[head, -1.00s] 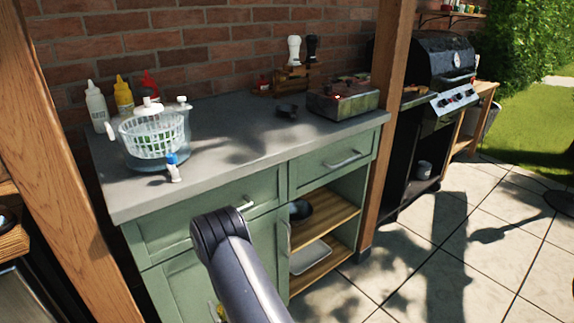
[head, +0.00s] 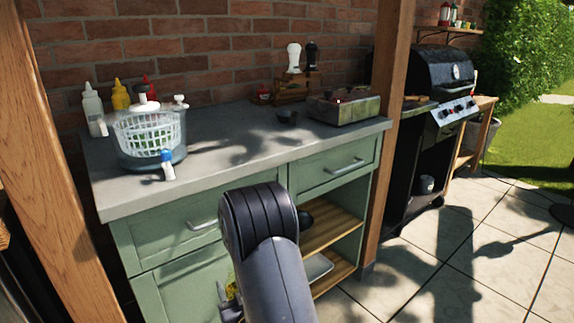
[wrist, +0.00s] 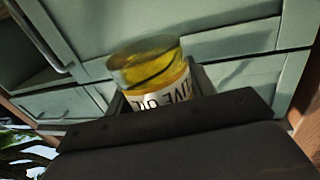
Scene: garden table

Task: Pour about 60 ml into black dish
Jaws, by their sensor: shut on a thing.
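A glass bottle of yellow oil (wrist: 150,65) with a white label reading "…IVE OIL" stands out beyond my gripper (wrist: 165,112) in the wrist view. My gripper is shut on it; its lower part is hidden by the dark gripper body. The lettering looks turned over in that view, so I cannot tell the bottle's true tilt. In the head view my arm hides most of the gripper, and a yellow patch low beside the arm may be the oil. A small black dish (head: 287,117) sits on the grey counter (head: 225,160), left of the metal box, apart from my gripper.
A clear salad spinner (head: 150,138) with a white basket and a blue-tipped item (head: 167,165) stand at the counter's left. Squeeze bottles (head: 120,95) are behind. A metal box (head: 343,106) and mills (head: 293,57) stand at the right. Green cabinet fronts (head: 165,235) are close to my arm.

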